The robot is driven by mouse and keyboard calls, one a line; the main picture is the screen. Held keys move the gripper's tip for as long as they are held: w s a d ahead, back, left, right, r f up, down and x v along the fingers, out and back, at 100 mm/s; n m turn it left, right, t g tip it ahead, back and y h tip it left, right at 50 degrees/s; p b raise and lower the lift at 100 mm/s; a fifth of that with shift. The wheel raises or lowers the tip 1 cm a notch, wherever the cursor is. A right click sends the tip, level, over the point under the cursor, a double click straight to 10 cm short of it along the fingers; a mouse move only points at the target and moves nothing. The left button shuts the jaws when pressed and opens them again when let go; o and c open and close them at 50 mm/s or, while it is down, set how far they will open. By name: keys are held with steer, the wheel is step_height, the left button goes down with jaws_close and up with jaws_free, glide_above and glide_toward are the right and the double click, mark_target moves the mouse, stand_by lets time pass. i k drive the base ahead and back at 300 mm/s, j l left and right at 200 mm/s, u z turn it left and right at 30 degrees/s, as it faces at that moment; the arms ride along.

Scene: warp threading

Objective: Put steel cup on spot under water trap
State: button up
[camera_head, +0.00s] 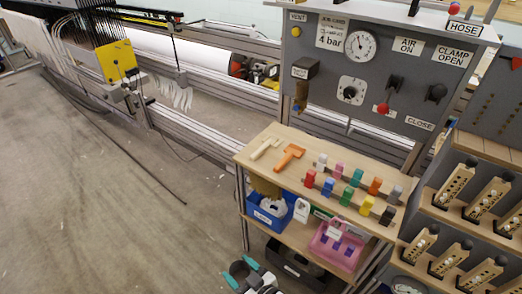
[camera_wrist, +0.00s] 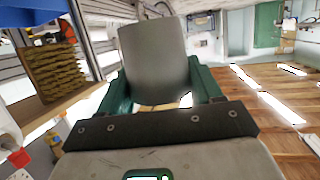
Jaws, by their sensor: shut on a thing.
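The steel cup (camera_wrist: 153,60) is a plain grey cylinder in the wrist view. It sits between the green fingers of my gripper (camera_wrist: 163,88), which is shut on it. In the head view my gripper (camera_head: 241,272) is low at the bottom edge, in front of the wooden bench (camera_head: 262,183) and below its top; a grey patch between its fingers looks like the cup. The water trap (camera_head: 301,94) appears to be the brownish bowl hanging under a dark box at the left of the grey panel. I cannot make out the spot under it.
Coloured blocks (camera_head: 347,196) and an orange tool (camera_head: 288,157) lie on the bench top. A blue bin (camera_head: 268,212) and a pink bin (camera_head: 337,247) sit on its lower shelf. Racks (camera_head: 455,185) stand at right. The floor (camera_head: 110,200) at left is mostly open.

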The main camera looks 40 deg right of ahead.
mark_target(296, 138)
steer(key=i+u, duration=0.2)
steer(key=i, duration=4)
steer(key=i+j+z, duration=0.1)
steer(key=i+z, duration=0.2)
steer(key=i, duration=0.2)
steer(key=i+j+z, duration=0.2)
steer(key=i+z, duration=0.15)
steer(key=i, duration=0.2)
steer(key=z, duration=3.1)
